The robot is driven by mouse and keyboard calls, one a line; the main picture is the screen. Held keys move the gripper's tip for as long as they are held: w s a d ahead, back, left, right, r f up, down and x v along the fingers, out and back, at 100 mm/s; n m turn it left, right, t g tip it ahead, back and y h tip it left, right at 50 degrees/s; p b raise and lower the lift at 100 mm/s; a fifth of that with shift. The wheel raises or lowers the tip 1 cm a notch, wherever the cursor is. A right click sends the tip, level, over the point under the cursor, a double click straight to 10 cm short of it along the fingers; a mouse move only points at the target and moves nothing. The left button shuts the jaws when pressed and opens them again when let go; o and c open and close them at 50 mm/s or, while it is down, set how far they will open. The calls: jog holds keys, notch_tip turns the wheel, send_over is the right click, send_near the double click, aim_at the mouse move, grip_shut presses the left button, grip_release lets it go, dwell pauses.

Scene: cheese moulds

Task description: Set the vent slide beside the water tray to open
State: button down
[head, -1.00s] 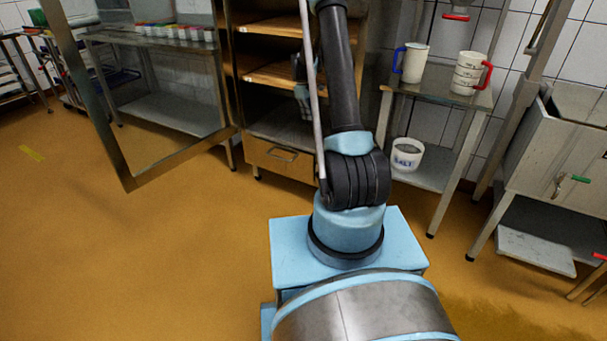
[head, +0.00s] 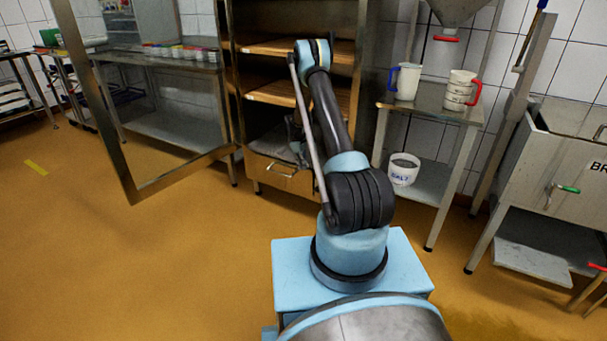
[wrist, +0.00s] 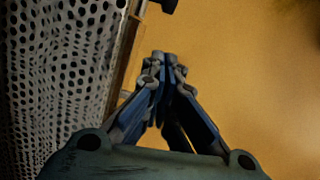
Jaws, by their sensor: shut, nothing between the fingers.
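The tall steel cabinet (head: 365,60) stands open ahead of me, with a drawer-like metal box (head: 278,174) with a bar handle at its bottom, perhaps the water tray. I cannot make out the vent slide for certain. In the wrist view a perforated metal sheet (wrist: 65,70) fills the left, and a dark knob-like piece (wrist: 168,5) shows at the top edge, beyond my fingertips. My gripper (wrist: 166,60) is shut and empty, beside the sheet and apart from the dark piece. In the head view my gripper is mostly hidden behind my arm, low in the cabinet opening.
The cabinet's framed door (head: 130,192) stands open at the left. At the right are a steel side table (head: 440,108) with two jugs, a salt tub (head: 404,170) on its lower shelf, and a steel vat (head: 550,160). The floor (head: 130,265) at front left is clear.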

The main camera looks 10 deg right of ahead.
jog(key=s+d+f, duration=0.2)
jog(key=d+f, duration=0.2)
jog(key=f, duration=0.6)
jog(key=shift+s, duration=0.3)
